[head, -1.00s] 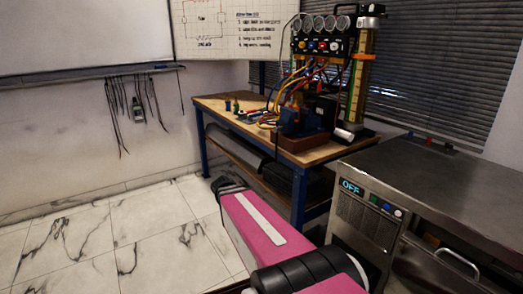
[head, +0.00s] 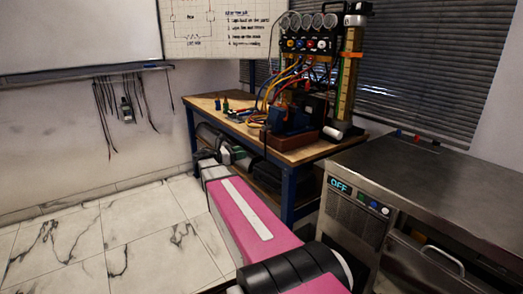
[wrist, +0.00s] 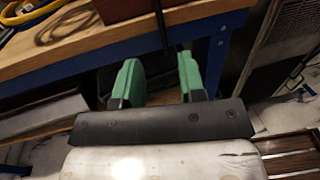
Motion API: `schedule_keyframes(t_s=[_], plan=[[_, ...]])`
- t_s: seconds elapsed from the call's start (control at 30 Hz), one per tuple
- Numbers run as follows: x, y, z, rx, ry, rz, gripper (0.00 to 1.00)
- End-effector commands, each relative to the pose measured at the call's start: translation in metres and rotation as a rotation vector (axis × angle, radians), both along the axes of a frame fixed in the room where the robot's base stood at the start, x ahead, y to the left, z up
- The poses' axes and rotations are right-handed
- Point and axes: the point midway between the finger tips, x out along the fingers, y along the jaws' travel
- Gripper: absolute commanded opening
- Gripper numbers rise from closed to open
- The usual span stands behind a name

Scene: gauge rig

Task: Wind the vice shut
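A blue block-like body that looks like the vice (head: 288,120) sits on the right part of the wooden bench, partly hidden among hoses; its jaws cannot be made out. A thin dark bar (head: 265,142) hangs at the bench's front edge below it. The bar also shows in the wrist view (wrist: 161,28), beyond and above the gap between my fingers. My gripper (head: 237,153) is just in front of the bench edge, below the top. In the wrist view its two green fingers (wrist: 158,82) stand apart with nothing held between them.
The wooden bench (head: 218,115) has blue legs and a shelf below. A gauge panel (head: 307,43) with coloured hoses stands at its back. A steel cabinet (head: 430,185) marked OFF is at the right. The tiled floor at left is clear.

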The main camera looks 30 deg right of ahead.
Motion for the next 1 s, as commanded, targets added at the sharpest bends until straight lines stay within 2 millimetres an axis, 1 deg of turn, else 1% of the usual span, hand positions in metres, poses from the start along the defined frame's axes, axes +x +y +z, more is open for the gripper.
schedule_keyframes(t_s=[0.17, 0.27, 0.5, 0.6, 0.8, 1.0], plan=[[-0.001, -0.015, 0.001, -0.007, 0.006, -0.002, 0.37], [-0.002, -0.03, 0.001, -0.006, 0.006, -0.003, 0.37], [-0.004, -0.072, 0.001, -0.005, 0.004, -0.002, 0.37], [-0.005, -0.087, 0.001, -0.004, 0.004, -0.002, 0.37], [-0.006, -0.104, 0.001, -0.004, 0.004, -0.001, 0.37], [-0.006, -0.108, 0.001, -0.004, 0.004, 0.001, 0.37]])
